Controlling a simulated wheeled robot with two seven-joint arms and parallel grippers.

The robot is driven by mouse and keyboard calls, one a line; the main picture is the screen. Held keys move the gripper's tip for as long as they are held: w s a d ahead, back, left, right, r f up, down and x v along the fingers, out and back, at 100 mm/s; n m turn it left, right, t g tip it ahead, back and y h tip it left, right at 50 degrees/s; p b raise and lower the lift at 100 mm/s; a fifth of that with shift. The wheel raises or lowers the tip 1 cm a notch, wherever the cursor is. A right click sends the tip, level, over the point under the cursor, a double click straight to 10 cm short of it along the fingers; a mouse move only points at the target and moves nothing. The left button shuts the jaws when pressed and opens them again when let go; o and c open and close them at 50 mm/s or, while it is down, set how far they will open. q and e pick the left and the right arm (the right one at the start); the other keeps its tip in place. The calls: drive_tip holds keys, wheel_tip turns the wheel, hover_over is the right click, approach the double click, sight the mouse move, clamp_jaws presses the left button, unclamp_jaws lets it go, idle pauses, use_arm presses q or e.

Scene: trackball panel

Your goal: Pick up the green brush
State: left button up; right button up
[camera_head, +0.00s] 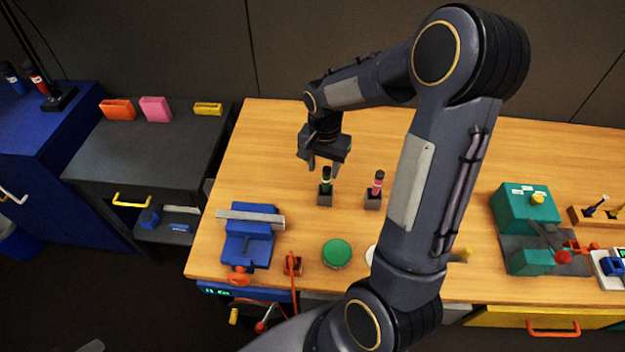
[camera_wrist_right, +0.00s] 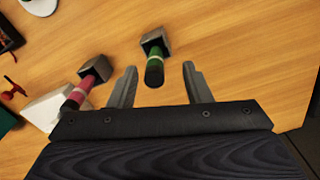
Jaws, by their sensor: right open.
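The green brush (camera_head: 326,182) stands upright in a small dark holder (camera_head: 325,198) on the wooden table, its black end up. My right gripper (camera_head: 323,166) is just above and behind it in the head view. In the right wrist view the green brush (camera_wrist_right: 154,68) shows between the two open fingers (camera_wrist_right: 160,84), with its grey holder (camera_wrist_right: 156,40) beyond; whether the fingers touch it cannot be told. A pink brush (camera_head: 377,183) stands in its own holder to the right, and it also shows in the wrist view (camera_wrist_right: 79,93). My left gripper is not in view.
A blue vise (camera_head: 250,240) and a green round button (camera_head: 337,253) are on the table in front. A teal machine (camera_head: 524,210) stands at the right. The wooden table (camera_head: 270,150) is bare behind the brushes. My right arm hides part of the middle.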

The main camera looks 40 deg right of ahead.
sight(326, 180)
drive_tip(key=f, duration=0.2)
drive_tip(key=f+p, duration=0.1)
drive_tip(key=f, duration=0.1)
drive_tip(key=d+f, duration=0.1)
drive_tip(key=f, duration=0.1)
drive_tip(key=shift+s+f, duration=0.1)
drive_tip(key=shift+f, duration=0.2)
clamp_jaws()
